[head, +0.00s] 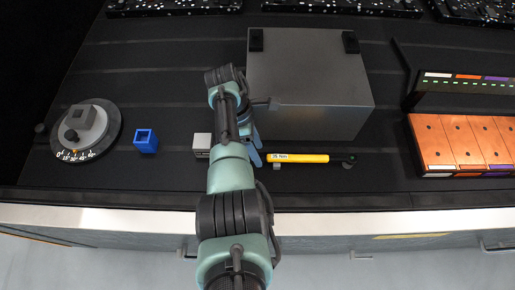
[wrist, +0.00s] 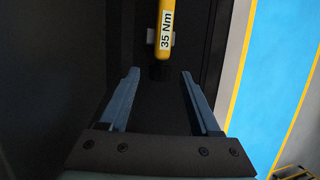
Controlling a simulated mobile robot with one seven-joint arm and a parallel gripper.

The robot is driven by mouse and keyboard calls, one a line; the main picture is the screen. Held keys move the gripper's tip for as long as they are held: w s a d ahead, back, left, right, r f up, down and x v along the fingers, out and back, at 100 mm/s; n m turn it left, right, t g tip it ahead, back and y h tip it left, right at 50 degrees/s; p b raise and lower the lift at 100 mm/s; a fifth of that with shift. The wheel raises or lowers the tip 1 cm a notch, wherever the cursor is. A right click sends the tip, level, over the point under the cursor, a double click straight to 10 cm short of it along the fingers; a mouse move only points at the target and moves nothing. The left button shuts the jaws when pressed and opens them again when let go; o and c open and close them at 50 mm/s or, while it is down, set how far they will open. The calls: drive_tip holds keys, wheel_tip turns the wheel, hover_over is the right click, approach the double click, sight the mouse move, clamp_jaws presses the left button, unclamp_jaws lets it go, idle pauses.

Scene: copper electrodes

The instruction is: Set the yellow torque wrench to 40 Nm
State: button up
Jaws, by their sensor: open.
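The yellow torque wrench (head: 305,158) lies on the dark bench in the head view, its dark end to the right. Its label reads 35 Nm in the wrist view (wrist: 166,32), where its near end lies ahead of the fingers. My gripper (wrist: 159,74) is open with nothing between its two blue fingers. In the head view its blue fingers (head: 256,148) are by the wrench's left end. A round dial (head: 106,133) with white numbers and a grey knob block on top sits at the left. Its numbers are too small to read surely.
A large grey box (head: 310,85) stands right behind the wrench. A small grey block (head: 201,141) and an open blue square block (head: 145,140) lie between dial and arm. Orange panels (head: 440,145) in a dark rack stand at right. The bench's front edge (head: 360,209) is close.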

drive_tip(key=p+v, duration=0.2)
drive_tip(key=v, duration=0.3)
drive_tip(key=shift+c, duration=0.4)
